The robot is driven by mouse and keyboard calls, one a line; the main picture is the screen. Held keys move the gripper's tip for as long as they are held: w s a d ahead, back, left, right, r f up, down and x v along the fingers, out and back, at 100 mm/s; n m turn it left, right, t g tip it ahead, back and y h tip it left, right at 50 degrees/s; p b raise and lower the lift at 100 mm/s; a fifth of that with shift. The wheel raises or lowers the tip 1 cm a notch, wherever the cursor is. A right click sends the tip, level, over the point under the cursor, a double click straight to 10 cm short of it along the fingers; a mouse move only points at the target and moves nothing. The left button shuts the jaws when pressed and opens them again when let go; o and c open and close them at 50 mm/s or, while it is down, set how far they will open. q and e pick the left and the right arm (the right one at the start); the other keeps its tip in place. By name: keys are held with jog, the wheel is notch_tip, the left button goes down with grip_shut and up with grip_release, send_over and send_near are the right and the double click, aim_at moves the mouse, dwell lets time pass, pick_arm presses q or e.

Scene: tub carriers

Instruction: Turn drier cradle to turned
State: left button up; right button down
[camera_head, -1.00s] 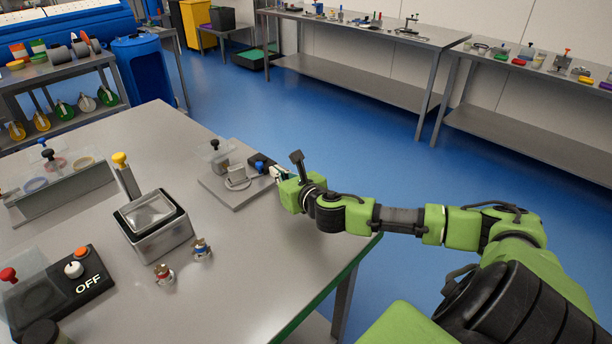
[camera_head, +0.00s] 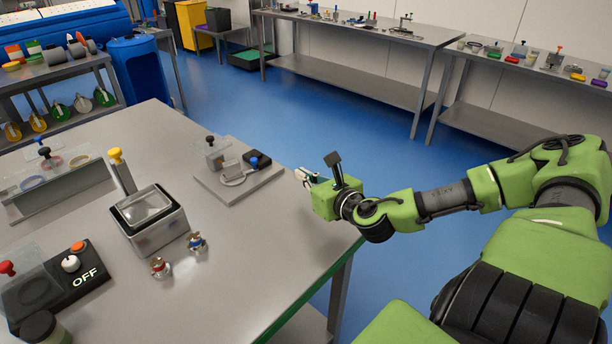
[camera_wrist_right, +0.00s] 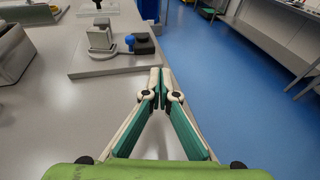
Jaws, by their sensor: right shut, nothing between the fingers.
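What looks like the drier cradle is a small grey upright piece with a ring-like part (camera_head: 232,172) on a flat grey plate (camera_head: 238,192) at the table's far right edge. A black block (camera_head: 262,158) with a blue knob (camera_head: 253,162) stands right beside it. The cradle also shows in the right wrist view (camera_wrist_right: 100,40), with the blue knob (camera_wrist_right: 130,41) to its right. My right gripper (camera_head: 302,177) is shut and empty, past the table edge, to the right of the plate and apart from it. Its closed fingertips (camera_wrist_right: 160,78) point toward the plate's near right corner. My left gripper is out of view.
A metal tub (camera_head: 158,232), a yellow-knobbed post (camera_head: 124,172), two small fittings (camera_head: 197,242) and a black box marked OFF (camera_head: 75,285) stand on the steel table (camera_head: 260,255). Blue floor lies open beyond the table. Benches line the wall.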

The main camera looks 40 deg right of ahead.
jog(key=shift+s+a+r, duration=0.1)
jog(key=shift+s+r, duration=0.1)
jog(key=shift+s, duration=0.2)
jog(key=w+a+r+n+g+y+p, duration=0.1)
jog(key=w+a+r+n+y+p, duration=0.1)
jog(key=a+r+n+y, duration=0.4)
jog(key=w+a+r+n+g+y+p, duration=0.1)
jog(key=w+a+r+y+p, duration=0.1)
jog(key=a+r+y, duration=0.45)
jog(key=s+d+f+m+g+h+p, duration=0.1)
jog(key=d+f+g+h, duration=0.1)
jog(key=d+f+h, duration=0.3)
jog(key=s+d+f+m+g+h+p, duration=0.1)
jog(key=d+f+m+g+h, duration=0.15)
jog(key=d, duration=0.45)
jog(key=p, duration=0.3)
send_near(257, 166)
jog(key=shift+n+t, duration=0.35)
jog(key=shift+n, duration=0.1)
jog(key=f, duration=0.4)
jog(key=shift+a+f, duration=0.1)
jog(key=shift+a, duration=0.2)
jog(key=shift+w+a+p, duration=0.15)
jog(key=shift+w+p, duration=0.3)
jog(key=shift+w, duration=0.55)
jog(key=shift+w+a, duration=0.15)
jog(key=shift+w, duration=0.65)
